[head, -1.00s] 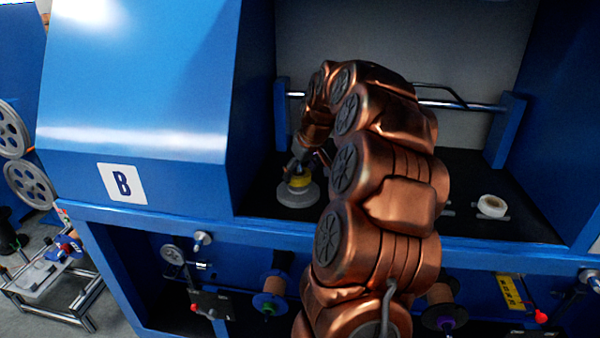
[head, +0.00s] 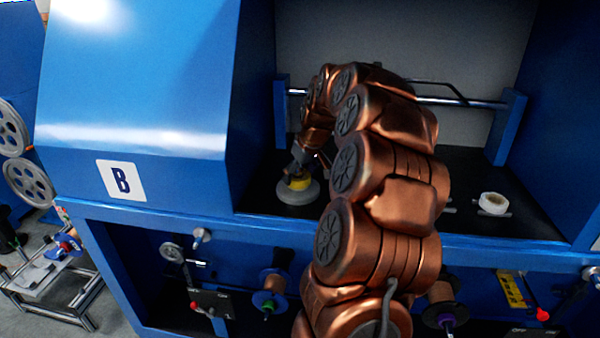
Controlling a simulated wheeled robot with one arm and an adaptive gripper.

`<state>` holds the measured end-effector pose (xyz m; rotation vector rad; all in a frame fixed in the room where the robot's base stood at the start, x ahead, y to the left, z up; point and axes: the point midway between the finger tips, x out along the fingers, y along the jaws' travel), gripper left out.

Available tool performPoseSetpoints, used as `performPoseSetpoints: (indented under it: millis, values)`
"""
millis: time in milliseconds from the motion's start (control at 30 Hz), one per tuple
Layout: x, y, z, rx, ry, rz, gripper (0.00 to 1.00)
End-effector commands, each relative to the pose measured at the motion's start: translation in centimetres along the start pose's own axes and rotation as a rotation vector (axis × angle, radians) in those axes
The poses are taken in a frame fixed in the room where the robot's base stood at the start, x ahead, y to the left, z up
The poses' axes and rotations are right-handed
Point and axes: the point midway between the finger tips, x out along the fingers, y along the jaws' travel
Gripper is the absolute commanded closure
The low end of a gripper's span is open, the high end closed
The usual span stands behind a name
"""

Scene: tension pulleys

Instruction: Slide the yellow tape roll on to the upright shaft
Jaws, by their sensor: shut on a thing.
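The yellow tape roll (head: 299,183) is at the end of my arm, at the left of the black shelf inside the blue machine. My gripper (head: 298,171) is shut on it from above. Right below the roll is a round grey disc (head: 297,193) on the shelf. The roll appears to sit at or just above the disc; I cannot tell whether they touch. The upright shaft does not show clearly; it may be hidden by the roll and gripper.
A white roll (head: 493,203) sits on the shelf at the right. A horizontal metal bar (head: 470,103) crosses the back between blue brackets. The blue side wall (head: 255,120) is close to the left of my gripper. Spools (head: 268,295) hang below the shelf.

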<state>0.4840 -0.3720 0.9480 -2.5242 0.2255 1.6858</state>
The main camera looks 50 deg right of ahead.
Motion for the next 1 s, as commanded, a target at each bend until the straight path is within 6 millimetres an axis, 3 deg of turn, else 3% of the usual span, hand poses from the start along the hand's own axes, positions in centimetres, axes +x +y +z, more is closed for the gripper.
performPoseSetpoints:
  millis: [733, 767, 1000]
  values:
    - [0.46, -0.02, 0.21, 0.0, -0.001, -0.001, 0.64]
    - [0.48, -0.03, 0.22, 0.0, -0.002, -0.001, 0.25]
    - [0.44, -0.02, 0.19, 0.0, -0.001, 0.0, 0.0]
